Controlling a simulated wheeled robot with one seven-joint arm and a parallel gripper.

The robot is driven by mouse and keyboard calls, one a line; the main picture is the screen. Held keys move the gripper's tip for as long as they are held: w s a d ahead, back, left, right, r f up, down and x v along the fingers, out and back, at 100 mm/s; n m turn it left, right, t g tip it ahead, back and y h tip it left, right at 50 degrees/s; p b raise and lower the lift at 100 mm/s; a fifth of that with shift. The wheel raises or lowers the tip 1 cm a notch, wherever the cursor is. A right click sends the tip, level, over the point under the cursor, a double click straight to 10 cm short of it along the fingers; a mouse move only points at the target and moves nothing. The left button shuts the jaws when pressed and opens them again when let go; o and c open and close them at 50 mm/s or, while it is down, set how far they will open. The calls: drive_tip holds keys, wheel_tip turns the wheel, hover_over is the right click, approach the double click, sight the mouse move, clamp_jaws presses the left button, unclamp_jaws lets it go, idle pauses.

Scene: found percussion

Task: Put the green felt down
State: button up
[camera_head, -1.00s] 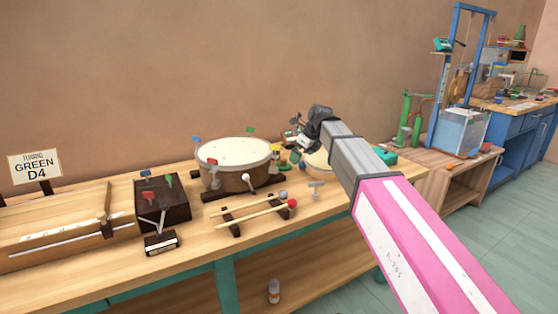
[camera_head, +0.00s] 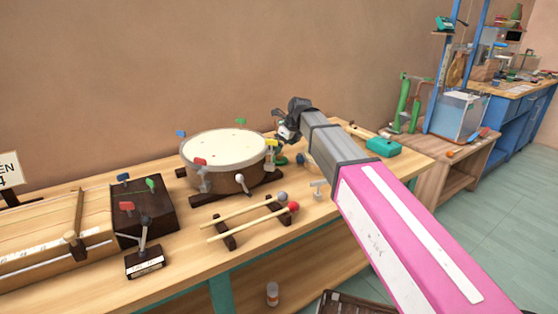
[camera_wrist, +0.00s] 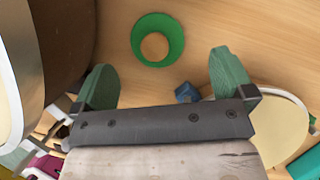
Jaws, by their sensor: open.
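The green felt, a ring with an open middle (camera_wrist: 157,40), shows in the wrist view on the wooden bench top, ahead of my fingers and apart from both. Bare wood shows through its hole. My gripper (camera_wrist: 166,80) is open, with its two green fingers spread wide and no felt between them. In the head view my gripper (camera_head: 284,133) is over the bench just right of the large drum. A green patch (camera_head: 281,160) shows below it there, but it is too small to tell if it is the felt.
The large drum (camera_head: 224,150) stands close on the left. A smaller cream drum head (camera_wrist: 270,125) lies right of my gripper, with a small blue thing (camera_wrist: 186,92) between. Mallets on a rack (camera_head: 250,220) lie in front. A teal case (camera_head: 383,147) sits at the bench's right end.

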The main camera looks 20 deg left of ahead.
sight(279, 157)
drive_tip(key=shift+s+x, duration=0.15)
drive_tip(key=shift+x, duration=1.25)
drive_tip(key=shift+s+x, duration=0.15)
drive_tip(key=shift+x, duration=1.25)
drive_tip(key=c, duration=1)
drive_tip(key=shift+r, duration=0.15)
